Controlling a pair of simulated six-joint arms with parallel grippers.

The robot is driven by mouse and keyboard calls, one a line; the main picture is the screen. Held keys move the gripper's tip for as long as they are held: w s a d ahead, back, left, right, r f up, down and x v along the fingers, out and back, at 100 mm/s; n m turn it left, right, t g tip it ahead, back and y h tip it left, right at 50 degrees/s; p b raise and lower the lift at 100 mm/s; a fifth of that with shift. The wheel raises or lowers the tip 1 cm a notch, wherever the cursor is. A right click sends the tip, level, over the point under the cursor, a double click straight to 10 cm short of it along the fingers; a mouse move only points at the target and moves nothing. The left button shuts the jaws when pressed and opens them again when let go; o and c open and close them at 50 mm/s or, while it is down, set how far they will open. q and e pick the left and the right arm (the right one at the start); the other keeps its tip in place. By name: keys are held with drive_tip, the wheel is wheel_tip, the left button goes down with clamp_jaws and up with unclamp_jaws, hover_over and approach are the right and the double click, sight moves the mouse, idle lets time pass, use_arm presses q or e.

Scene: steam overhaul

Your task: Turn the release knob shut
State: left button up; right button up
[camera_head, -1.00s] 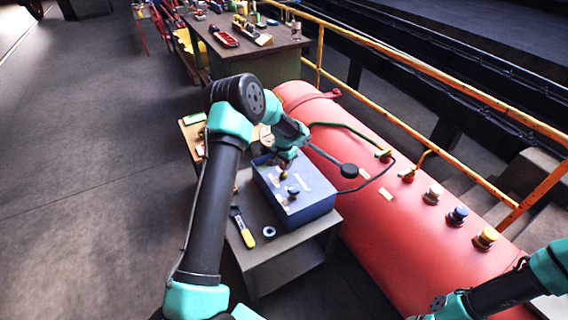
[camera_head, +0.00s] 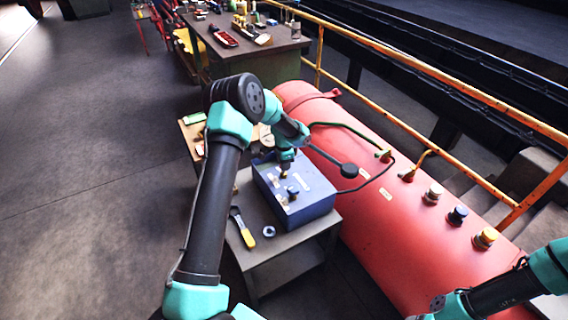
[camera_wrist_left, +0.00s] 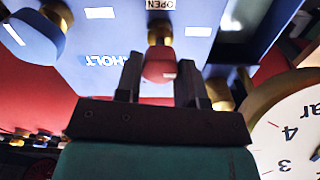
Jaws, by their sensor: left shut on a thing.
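A blue control box (camera_head: 312,206) stands on a grey stand beside the red tank. My left gripper (camera_head: 285,172) points down over the far part of its top. In the left wrist view my left gripper (camera_wrist_left: 160,78) is shut on a red knob (camera_wrist_left: 160,66) with a brass stem, one dark finger on each side. A label "OPEN" (camera_wrist_left: 160,4) sits by the knob's stem. A blue knob (camera_wrist_left: 36,36) is at the left of that view; it also shows in the head view (camera_head: 292,191). My right gripper is out of view; part of its arm shows at bottom right.
A white dial gauge (camera_wrist_left: 290,138) is close to the gripper's right in the wrist view. A yellow-handled tool (camera_head: 245,232) and a ring (camera_head: 269,231) lie on the stand (camera_head: 285,245). The red tank (camera_head: 385,225) carries several fittings. A yellow rail (camera_head: 430,60) runs behind it.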

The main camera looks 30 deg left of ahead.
use_arm(q)
drive_tip(key=o, duration=0.9)
drive_tip(key=shift+r, duration=0.15)
wheel_tip(320, 180, up, 17)
drive_tip(key=shift+r, duration=0.1)
idle(0.6)
